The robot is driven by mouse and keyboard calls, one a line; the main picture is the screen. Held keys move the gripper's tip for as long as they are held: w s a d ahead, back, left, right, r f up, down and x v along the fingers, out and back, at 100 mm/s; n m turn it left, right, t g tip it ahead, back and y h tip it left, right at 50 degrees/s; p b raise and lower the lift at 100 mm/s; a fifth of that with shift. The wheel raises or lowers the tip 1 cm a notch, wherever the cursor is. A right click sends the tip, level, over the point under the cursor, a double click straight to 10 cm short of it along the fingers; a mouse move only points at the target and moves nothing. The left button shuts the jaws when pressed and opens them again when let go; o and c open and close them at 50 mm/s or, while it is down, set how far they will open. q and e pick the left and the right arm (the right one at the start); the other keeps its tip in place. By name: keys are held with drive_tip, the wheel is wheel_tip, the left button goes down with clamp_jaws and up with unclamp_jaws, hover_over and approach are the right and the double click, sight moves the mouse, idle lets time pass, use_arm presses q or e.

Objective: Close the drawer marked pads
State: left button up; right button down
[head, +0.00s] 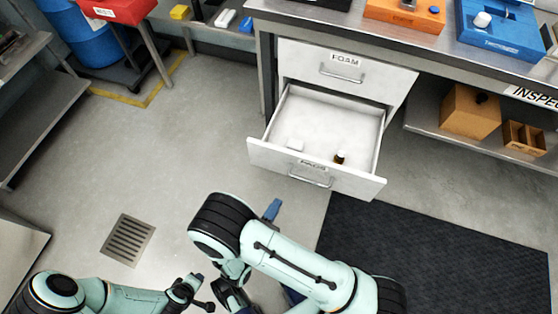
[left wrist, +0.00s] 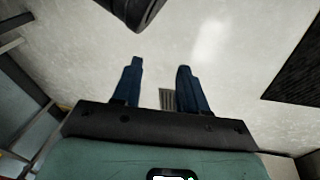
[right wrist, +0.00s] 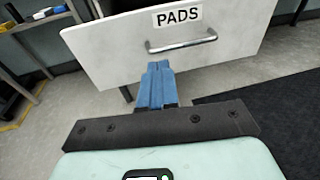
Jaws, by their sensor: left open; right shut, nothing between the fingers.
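The pads drawer (head: 275,162) is pulled out below the closed foam drawer (head: 345,72). Inside it lie a small white block (head: 295,145) and a small dark bottle (head: 340,157). Its front, with the label PADS (right wrist: 178,16) and a metal bar handle (right wrist: 181,42), fills the top of the right wrist view. My right gripper (right wrist: 158,68) is shut and empty, its blue fingertips just below the handle in that picture; I cannot tell whether they touch the front. In the head view a blue finger (head: 272,210) shows short of the drawer. My left gripper (left wrist: 160,65) is open and empty above the floor.
The bench top (head: 420,45) holds an orange tray (head: 404,12) and a blue tray (head: 500,30). A lower shelf (head: 450,125) at right carries cardboard boxes (head: 470,112). A dark mat (head: 430,250) lies in front. Open floor with a drain (head: 129,240) is at left.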

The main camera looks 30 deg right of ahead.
drive_tip(key=w+a+r+n+t, duration=0.1)
drive_tip(key=w+a+r+t, duration=0.1)
drive_tip(key=w+t, duration=0.1)
drive_tip(key=b, duration=0.3)
approach(283, 153)
drive_tip(key=x, duration=0.5)
drive_tip(key=shift+w+d+f, duration=0.1)
drive_tip(key=shift+w+d, duration=0.1)
drive_tip(key=shift+d, duration=0.1)
use_arm(q)
drive_tip(key=s+f+g, duration=0.2)
drive_tip(key=s+f, duration=0.3)
drive_tip(key=s, duration=0.1)
drive_tip(key=shift+d+f, duration=0.3)
drive_tip(key=shift+f, duration=0.1)
use_arm(e)
drive_tip(key=shift+w+d, duration=0.4)
drive_tip(key=shift+d, duration=0.05)
use_arm(q)
drive_tip(key=shift+w, duration=0.1)
use_arm(e)
drive_tip(key=shift+d, duration=0.1)
